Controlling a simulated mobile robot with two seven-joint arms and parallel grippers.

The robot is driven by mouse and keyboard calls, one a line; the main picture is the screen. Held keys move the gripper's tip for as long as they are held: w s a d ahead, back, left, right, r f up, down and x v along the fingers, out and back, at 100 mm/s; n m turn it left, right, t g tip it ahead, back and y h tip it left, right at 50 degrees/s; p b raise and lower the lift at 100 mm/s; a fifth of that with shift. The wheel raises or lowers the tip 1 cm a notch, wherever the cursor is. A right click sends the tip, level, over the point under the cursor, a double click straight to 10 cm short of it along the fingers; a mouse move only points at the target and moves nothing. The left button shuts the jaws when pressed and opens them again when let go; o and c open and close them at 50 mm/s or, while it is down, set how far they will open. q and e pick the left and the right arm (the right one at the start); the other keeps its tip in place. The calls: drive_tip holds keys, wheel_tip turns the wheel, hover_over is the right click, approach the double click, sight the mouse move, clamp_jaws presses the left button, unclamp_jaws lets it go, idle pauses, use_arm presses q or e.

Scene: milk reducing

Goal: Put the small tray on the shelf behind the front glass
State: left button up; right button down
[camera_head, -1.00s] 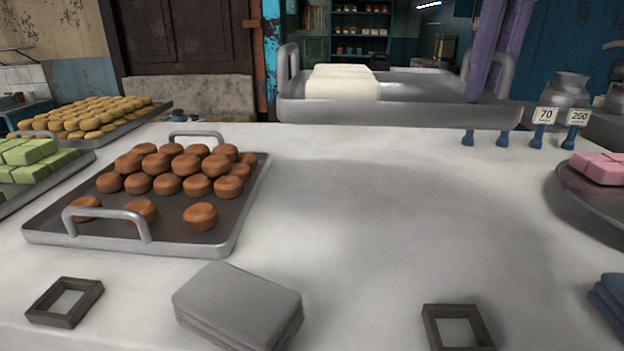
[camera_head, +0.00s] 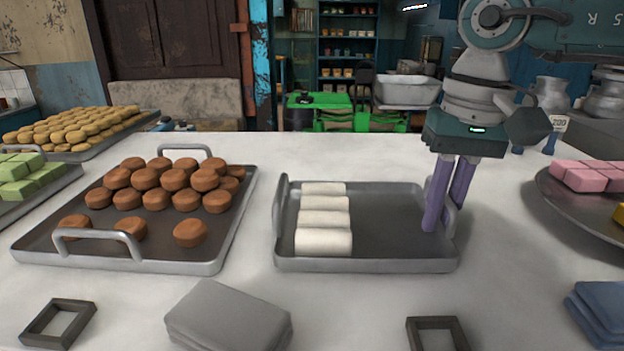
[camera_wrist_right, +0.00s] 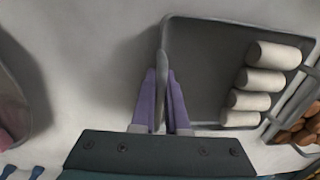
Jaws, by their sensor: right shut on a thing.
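The small tray (camera_head: 385,266) is grey metal with a handle at each end and a row of several white rolls (camera_head: 324,220) in its left part. It is level, at or just above the white counter; I cannot tell whether it touches. My right gripper (camera_head: 440,225) points down with purple fingers and is shut on the tray's right handle. In the right wrist view the fingers (camera_wrist_right: 161,85) pinch the handle from both sides, beside the tray (camera_wrist_right: 205,60). My left gripper is out of view. I cannot make out the front glass.
A larger tray of brown sweets (camera_head: 140,265) stands close to the left. A round platter with pink blocks (camera_head: 585,176) is at the right. A folded grey cloth (camera_head: 228,318) and dark square frames (camera_head: 437,335) lie in front. The counter (camera_head: 390,155) behind the tray is clear.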

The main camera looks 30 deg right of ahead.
drive_tip(key=shift+f, duration=0.15)
drive_tip(key=c, duration=0.9)
unclamp_jaws()
